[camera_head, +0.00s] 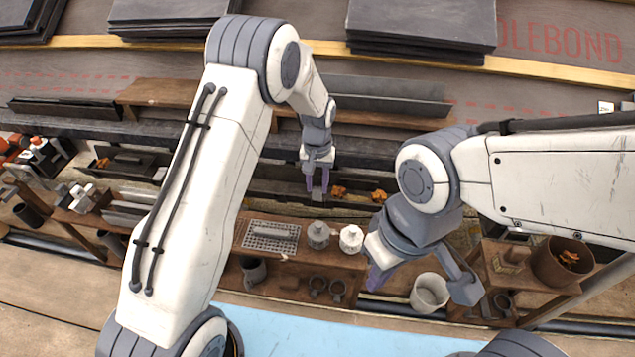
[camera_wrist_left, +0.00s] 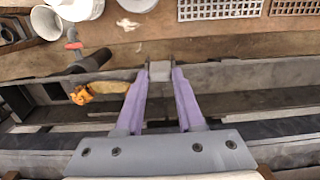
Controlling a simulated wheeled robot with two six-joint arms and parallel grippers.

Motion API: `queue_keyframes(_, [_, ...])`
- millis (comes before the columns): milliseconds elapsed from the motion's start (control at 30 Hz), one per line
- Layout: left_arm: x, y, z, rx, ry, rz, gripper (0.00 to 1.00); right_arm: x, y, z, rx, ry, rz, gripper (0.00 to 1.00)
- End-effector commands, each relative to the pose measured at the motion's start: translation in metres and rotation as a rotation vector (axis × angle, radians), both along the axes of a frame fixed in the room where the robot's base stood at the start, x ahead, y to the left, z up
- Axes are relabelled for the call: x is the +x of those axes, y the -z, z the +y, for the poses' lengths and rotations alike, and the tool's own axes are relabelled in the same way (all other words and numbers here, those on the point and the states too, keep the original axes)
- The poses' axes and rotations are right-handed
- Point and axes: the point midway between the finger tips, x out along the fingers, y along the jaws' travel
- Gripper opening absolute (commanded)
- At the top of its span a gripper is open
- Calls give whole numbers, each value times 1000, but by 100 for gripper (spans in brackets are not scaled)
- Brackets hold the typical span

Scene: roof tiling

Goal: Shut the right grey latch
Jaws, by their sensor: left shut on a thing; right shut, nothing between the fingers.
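The right grey latch (camera_wrist_left: 160,70) looks like a small grey block. It is between the purple fingertips of my left gripper (camera_head: 317,187), at the edge of the dark gutter behind the wooden bench. My left gripper (camera_wrist_left: 160,85) is shut on it, and the fingers cover its sides. In the head view the latch (camera_head: 318,197) is small, and I cannot tell its exact angle. A similar small grey piece (camera_head: 160,174) sits further left along the gutter. My right gripper (camera_head: 378,278) is shut and empty above the front of the bench, apart from the latch.
Orange-brown leaves (camera_head: 378,195) lie in the gutter right of my left gripper. On the bench (camera_head: 290,270) are a grey perforated plate (camera_head: 262,243), a grey pot (camera_head: 318,234) and a white pot (camera_head: 351,238). A white bucket (camera_head: 430,292) stands near my right gripper. Dark slates (camera_head: 420,22) lie behind.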

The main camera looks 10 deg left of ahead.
Motion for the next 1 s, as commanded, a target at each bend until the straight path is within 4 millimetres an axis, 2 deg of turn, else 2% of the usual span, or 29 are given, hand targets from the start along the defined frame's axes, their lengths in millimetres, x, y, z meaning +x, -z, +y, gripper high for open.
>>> queue_keyframes(33, [3, -6, 0, 0, -1, 20, 0, 0, -14, 0, 0, 0, 0, 0])
queue_keyframes(133, [7, -6, 0, 0, -2, 75, 0, 0, -32, 0, 0, 0, 0, 0])
queue_keyframes(400, [17, 1, 0, -1, -2, 215, 0, 0, -48, 0, 1, 0, -1, 0])
queue_keyframes(633, [24, 8, 0, -2, -1, 317, 0, 0, -42, 0, 0, 0, 0, 0])
queue_keyframes(1000, [31, 13, 0, -2, -1, 440, 0, 0, -11, 0, 0, 0, 0, 0])
